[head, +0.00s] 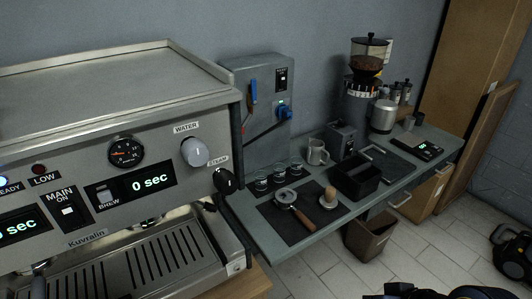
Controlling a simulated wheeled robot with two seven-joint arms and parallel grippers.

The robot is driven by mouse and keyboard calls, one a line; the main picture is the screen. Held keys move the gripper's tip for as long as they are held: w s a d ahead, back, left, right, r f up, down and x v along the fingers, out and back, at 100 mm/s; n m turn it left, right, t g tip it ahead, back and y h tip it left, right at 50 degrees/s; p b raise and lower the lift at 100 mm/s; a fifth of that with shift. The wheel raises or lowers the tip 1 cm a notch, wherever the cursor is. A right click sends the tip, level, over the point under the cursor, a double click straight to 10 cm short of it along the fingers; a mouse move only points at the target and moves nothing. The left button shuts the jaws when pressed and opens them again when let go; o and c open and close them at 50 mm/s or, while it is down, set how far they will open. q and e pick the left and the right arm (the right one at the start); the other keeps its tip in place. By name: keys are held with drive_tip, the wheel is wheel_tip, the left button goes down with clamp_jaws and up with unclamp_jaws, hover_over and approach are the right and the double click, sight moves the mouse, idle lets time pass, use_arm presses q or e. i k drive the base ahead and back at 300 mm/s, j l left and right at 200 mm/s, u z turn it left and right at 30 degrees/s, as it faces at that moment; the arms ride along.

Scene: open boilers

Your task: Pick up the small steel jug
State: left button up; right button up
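A small grey metallic jug (317,152) with a handle stands upright on the side counter, behind the dark mat. A larger, bright steel vessel (383,116) stands farther back, beside the coffee grinder. Neither is touched by a gripper. I see neither of my grippers clearly in the head view. Only dark shapes show along the bottom right edge, and I cannot tell what they are.
The espresso machine (110,150) fills the left side. On the side counter (268,240) are a dark mat with a portafilter (296,214), small glasses (278,172), a black box (356,180) and a scale (428,150). A grinder (360,95) stands behind. A bin (368,236) is below.

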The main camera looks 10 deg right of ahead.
sight(316, 150)
drive_tip(key=i+l+u, duration=0.15)
drive_tip(key=l+u, duration=0.15)
drive_tip(key=u, duration=0.15)
drive_tip(key=i+l+u, duration=0.1)
drive_tip(key=l+u, duration=0.65)
drive_tip(key=u, duration=0.15)
drive_tip(key=l, duration=1.7)
